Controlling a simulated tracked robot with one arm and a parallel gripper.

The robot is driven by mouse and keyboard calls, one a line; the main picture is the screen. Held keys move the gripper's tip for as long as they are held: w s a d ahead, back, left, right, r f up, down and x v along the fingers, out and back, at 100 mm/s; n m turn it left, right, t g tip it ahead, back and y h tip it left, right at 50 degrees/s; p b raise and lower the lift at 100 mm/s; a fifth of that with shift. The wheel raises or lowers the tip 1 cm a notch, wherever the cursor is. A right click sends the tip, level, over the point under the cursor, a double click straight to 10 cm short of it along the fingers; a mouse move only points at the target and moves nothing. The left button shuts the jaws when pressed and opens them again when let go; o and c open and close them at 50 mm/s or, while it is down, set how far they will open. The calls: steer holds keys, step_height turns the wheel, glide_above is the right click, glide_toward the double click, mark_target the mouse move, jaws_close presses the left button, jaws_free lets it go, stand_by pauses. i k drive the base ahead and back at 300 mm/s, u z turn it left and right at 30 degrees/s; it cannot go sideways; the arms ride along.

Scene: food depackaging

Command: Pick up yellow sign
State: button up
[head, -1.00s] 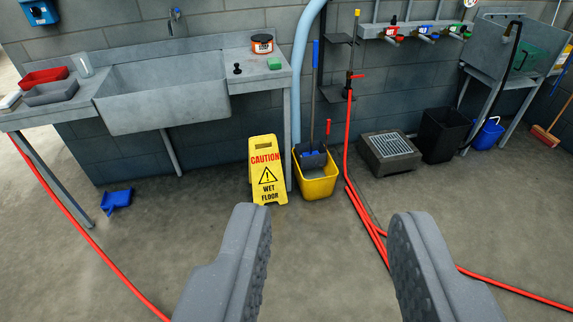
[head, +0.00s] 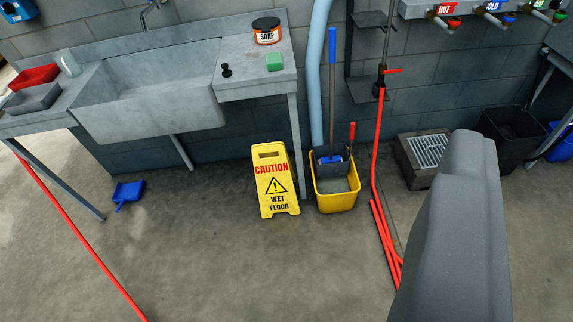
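The yellow sign (head: 275,180), marked "CAUTION WET FLOOR", stands upright on the floor in front of the sink table's right leg. It is fully in view and nothing touches it from my side. One grey finger of my gripper (head: 460,200) fills the lower right of the head view, right of the sign and apart from it. The other finger is not visible, so the gap between them cannot be judged. Nothing is seen held.
A yellow bucket (head: 337,193) with a blue-handled tool stands close right of the sign. Red hoses (head: 378,180) run down and across the floor. A blue dustpan (head: 128,193) lies left. A sink (head: 150,95) stands behind. The floor before the sign is clear.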

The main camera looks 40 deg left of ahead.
mark_target(275, 175)
steer(key=u, duration=0.45)
steer(key=i, duration=1.25)
steer(key=u, duration=0.95)
steer(key=i, duration=0.3)
steer(key=u, duration=0.1)
steer(key=k, duration=0.9)
steer(key=u, duration=0.15)
steer(key=i, duration=0.95)
steer(key=z, duration=0.05)
